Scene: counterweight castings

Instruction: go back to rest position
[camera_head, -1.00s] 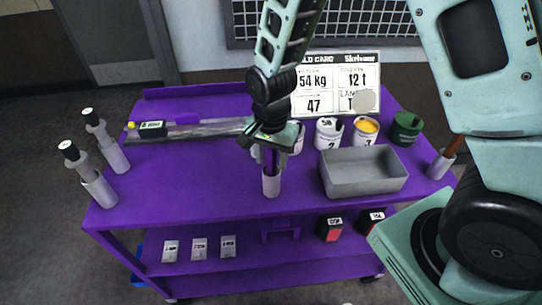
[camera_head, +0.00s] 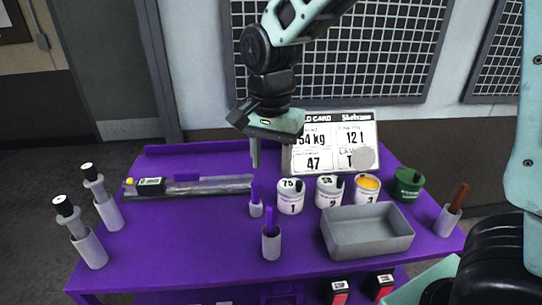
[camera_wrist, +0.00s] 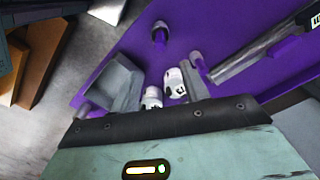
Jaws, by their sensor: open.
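My gripper (camera_head: 268,150) hangs above the back of the purple cart top (camera_head: 180,225), empty and clear of everything on it. One grey finger shows plainly below the wrist; the other is hard to make out against the card.
A load card (camera_head: 335,140) stands behind.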

